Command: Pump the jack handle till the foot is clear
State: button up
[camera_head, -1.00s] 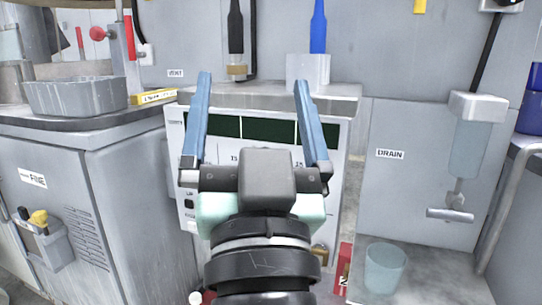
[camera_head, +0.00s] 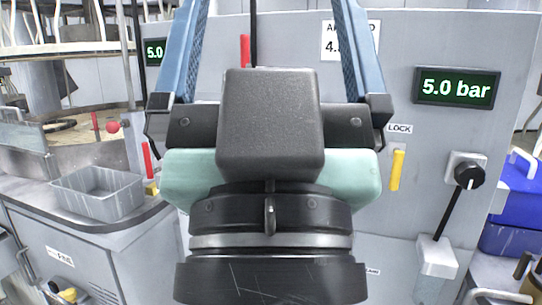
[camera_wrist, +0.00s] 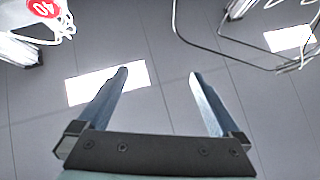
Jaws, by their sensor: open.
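My gripper (camera_wrist: 158,74) is open, with nothing between its two blue fingers. In the head view it stands large in the middle, fingers upward, and the fingertips are cut off by the top edge. The wrist view looks past the fingers at grey panels with bright rectangles, like a ceiling. I cannot pick out a jack, its handle or a foot in either view. My gripper and wrist hide the middle of the grey cabinet front.
The grey panel has a display reading 5.0 bar (camera_head: 456,87), a yellow handle (camera_head: 397,170) by a LOCK label, and a black knob (camera_head: 469,175). A grey tray (camera_head: 103,191) sits on the left counter. A blue container (camera_head: 522,198) stands at right. Cables (camera_wrist: 225,50) cross the wrist view.

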notch_tip(320, 180, up, 12)
jog(key=p, duration=0.9)
jog(key=shift+f, duration=0.2)
